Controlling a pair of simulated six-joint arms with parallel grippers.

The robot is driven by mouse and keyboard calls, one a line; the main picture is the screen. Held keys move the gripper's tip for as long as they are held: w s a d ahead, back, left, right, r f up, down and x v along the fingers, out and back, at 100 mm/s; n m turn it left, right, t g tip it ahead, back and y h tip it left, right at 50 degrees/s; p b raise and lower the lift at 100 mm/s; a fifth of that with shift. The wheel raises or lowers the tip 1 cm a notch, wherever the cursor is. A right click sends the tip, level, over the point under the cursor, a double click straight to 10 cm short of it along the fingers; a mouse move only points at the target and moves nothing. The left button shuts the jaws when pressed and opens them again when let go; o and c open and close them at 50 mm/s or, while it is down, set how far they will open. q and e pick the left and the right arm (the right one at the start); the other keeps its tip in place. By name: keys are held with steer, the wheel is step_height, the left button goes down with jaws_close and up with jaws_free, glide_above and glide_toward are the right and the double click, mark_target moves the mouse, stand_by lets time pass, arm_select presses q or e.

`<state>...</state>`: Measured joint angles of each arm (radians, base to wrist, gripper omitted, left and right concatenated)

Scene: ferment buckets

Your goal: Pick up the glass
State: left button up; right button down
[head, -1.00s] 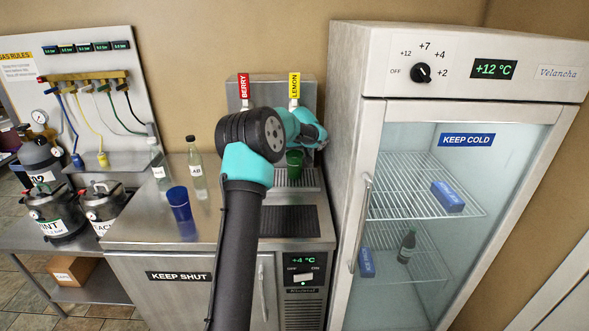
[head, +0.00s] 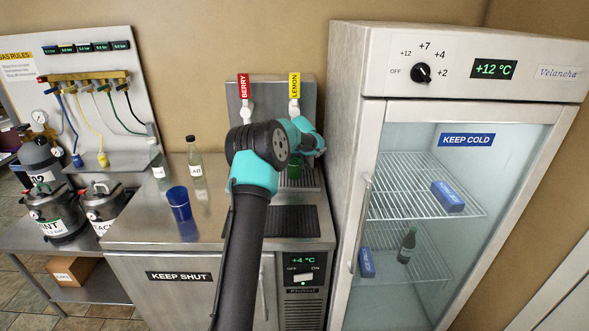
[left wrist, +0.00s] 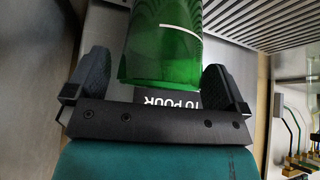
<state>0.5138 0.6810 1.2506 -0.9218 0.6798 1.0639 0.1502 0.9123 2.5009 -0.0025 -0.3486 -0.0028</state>
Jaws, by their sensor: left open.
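A green glass (head: 295,172) stands on the drip tray under the LEMON tap, partly hidden by my left arm in the head view. In the left wrist view the green glass (left wrist: 163,50) shows large, with a pale line on its side. My left gripper (left wrist: 156,82) is open, with one finger on each side of the glass and a gap visible near each. A blue glass (head: 179,203) stands apart on the steel counter. My right gripper is not in view.
The tap dispenser (head: 271,92) has BERRY and LEMON handles. Clear bottles (head: 196,170) stand left on the counter. The tall fridge (head: 352,150) rises close to the right of the tray. Metal kegs (head: 52,210) stand on the left. The counter front is clear.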

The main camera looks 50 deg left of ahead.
arm_select(q)
steer(key=c, duration=1.7)
steer(key=shift+r, duration=0.15)
steer(key=s+d, duration=0.3)
steer(key=d, duration=0.2)
steer(key=s+d+r, duration=0.1)
steer(key=s+d, duration=0.2)
steer(key=d, duration=0.2)
steer(key=s+d, duration=0.3)
steer(key=d, duration=0.2)
steer(key=shift+d+r, duration=0.15)
steer(key=shift+d, duration=0.15)
